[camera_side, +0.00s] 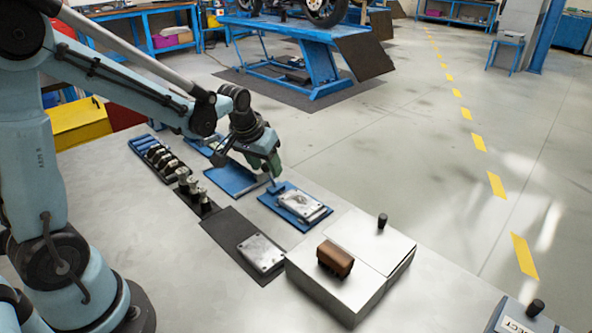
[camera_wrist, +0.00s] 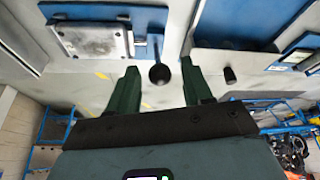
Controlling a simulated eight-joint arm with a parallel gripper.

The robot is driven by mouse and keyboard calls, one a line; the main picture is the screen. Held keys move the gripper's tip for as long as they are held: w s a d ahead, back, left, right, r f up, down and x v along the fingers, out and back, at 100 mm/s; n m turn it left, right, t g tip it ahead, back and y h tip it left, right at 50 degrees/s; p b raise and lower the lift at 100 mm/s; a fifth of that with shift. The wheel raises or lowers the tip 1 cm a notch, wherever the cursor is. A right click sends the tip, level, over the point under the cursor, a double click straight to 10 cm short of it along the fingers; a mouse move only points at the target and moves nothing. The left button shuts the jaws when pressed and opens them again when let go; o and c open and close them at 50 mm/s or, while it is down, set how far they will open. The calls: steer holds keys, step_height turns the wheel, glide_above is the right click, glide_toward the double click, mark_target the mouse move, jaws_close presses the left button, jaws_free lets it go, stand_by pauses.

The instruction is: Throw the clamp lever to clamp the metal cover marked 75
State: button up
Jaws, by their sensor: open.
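A metal cover (camera_side: 300,203) lies in a blue fixture (camera_side: 318,222); it also shows at the upper left of the wrist view (camera_wrist: 92,40). No number is readable on it. Beside it is the clamp lever (camera_side: 271,180), whose round black knob (camera_wrist: 160,74) shows in the wrist view. My gripper (camera_side: 268,168) is open and empty, just above the lever in the side view. In the wrist view its green fingers (camera_wrist: 160,88) appear on either side of the knob. I cannot tell whether they touch it.
A second metal cover (camera_side: 261,252) lies on a dark mat (camera_side: 228,229). An empty blue plate (camera_side: 233,178) lies left of the fixture. A black rack (camera_side: 150,155) holds several parts. Another black knob (camera_wrist: 230,75) is near my right finger.

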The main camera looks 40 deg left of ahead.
steer(key=shift+w+f, duration=0.25)
steer(key=shift+f, duration=0.45)
jaws_close()
